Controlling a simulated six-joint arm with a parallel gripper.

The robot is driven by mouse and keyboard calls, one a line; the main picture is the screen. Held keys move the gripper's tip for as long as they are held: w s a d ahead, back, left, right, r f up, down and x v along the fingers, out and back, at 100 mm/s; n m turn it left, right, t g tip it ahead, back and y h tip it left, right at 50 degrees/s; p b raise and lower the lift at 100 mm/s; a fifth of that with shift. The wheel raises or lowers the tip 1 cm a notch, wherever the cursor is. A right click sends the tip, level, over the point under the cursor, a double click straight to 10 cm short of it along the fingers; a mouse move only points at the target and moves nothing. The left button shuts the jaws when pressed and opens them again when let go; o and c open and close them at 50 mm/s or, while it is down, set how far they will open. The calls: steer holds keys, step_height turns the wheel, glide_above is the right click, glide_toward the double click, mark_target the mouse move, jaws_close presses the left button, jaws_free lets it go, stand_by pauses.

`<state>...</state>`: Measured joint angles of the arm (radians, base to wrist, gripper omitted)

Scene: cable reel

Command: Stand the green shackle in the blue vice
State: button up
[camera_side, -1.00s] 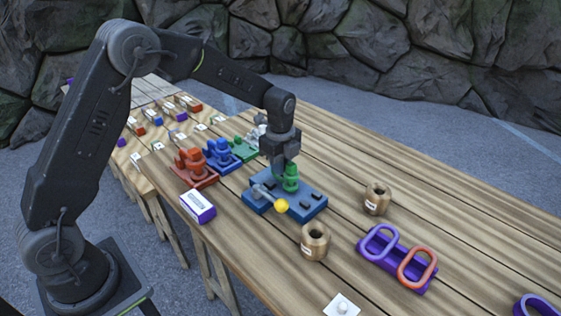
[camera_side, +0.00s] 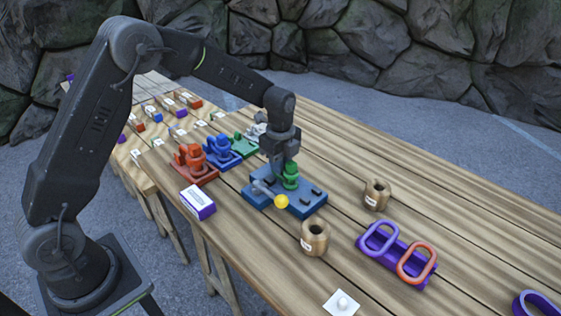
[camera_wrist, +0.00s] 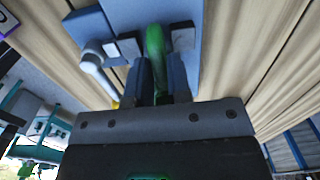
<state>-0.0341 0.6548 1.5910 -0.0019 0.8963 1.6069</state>
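The green shackle (camera_side: 290,178) stands at the blue vice (camera_side: 305,207), near the middle of its flat blue base. My gripper (camera_side: 287,166) is above the vice, pointing down, with its fingers at the shackle. In the wrist view, the green shackle (camera_wrist: 156,42) lies between the two fingers of my gripper (camera_wrist: 160,80), which look closed on it. The blue vice (camera_wrist: 186,12) shows behind it, with dark jaw pieces on both sides. The fingers hide the shackle's lower contact.
Red (camera_side: 198,178), blue (camera_side: 222,160) and green (camera_side: 243,150) fixtures stand left of the vice. A purple holder (camera_side: 405,262) bears purple and red rings. A purple-white box (camera_side: 197,205) sits at the table's left edge.

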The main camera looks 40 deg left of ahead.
steer(key=o, duration=0.4)
steer(key=s+r+n+t, duration=0.1)
steer(key=s+r+n, duration=0.15)
steer(key=r, duration=0.65)
steer(key=s+r+n, duration=0.1)
steer(key=s+r, duration=0.2)
steer(key=r, duration=0.7)
steer(key=s+n+t, duration=0.1)
steer(key=s+n, duration=0.3)
steer(key=s, duration=0.3)
steer(key=s+d+n+t, duration=0.1)
steer(key=s+n+t, duration=0.1)
steer(key=s+n, duration=0.3)
steer(key=s+n+t, duration=0.1)
steer(key=s+n, duration=0.4)
steer(key=s, duration=0.5)
steer(key=shift+s+d+f+n+t, duration=0.25)
steer(key=shift+s+d+t, duration=0.05)
steer(key=shift+s+d, duration=0.1)
